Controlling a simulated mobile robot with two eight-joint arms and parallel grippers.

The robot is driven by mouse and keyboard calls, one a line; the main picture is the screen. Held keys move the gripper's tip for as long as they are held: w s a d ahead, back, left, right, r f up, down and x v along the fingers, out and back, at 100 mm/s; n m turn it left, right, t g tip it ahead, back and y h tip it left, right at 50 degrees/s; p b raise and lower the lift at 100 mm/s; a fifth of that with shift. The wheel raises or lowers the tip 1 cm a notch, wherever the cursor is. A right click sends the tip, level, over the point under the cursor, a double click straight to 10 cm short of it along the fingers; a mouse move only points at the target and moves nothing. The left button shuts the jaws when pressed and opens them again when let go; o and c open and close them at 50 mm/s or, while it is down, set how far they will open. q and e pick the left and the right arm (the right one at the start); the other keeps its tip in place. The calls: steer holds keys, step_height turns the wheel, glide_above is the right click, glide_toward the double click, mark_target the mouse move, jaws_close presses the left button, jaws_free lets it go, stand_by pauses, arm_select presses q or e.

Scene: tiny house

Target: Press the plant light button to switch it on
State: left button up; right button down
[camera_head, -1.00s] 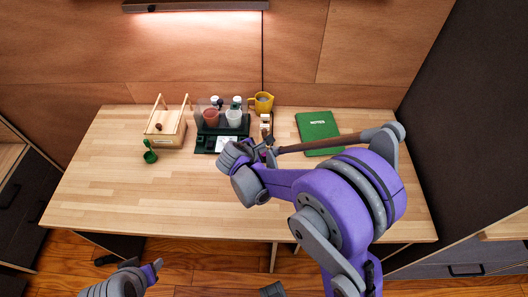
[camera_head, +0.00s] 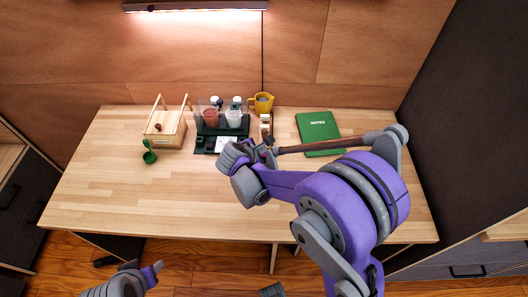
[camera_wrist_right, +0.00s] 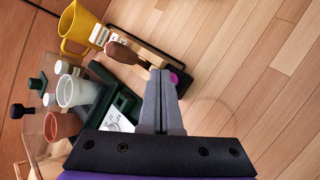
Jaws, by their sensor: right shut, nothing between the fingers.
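The plant light (camera_head: 195,6) is a dark bar on the wall at the top of the head view. Its underside glows, and a bright pinkish-white patch lies on the wall below. A black cord (camera_head: 263,60) runs down the wall toward the desk. In the right wrist view, a small magenta round piece (camera_wrist_right: 181,81), which looks like the button, sits partly hidden behind my right fingertips. My right gripper (camera_wrist_right: 163,74) is shut and empty, its tips at or very near that piece; contact cannot be told. My left gripper (camera_head: 144,270) is low at the left, away from the desk.
A yellow can (camera_head: 262,103), pots in a dark green tray (camera_head: 203,145), a wooden caddy (camera_head: 163,139) and a green scoop (camera_head: 149,157) stand on the desk. A green notebook (camera_head: 318,131) lies to the right. The desk's front (camera_head: 150,205) is clear.

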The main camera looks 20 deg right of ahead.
steer(key=shift+r, duration=0.15)
step_height(320, 180, up, 6)
steer(key=p, duration=0.3)
stand_by(0.4)
stand_by(1.4)
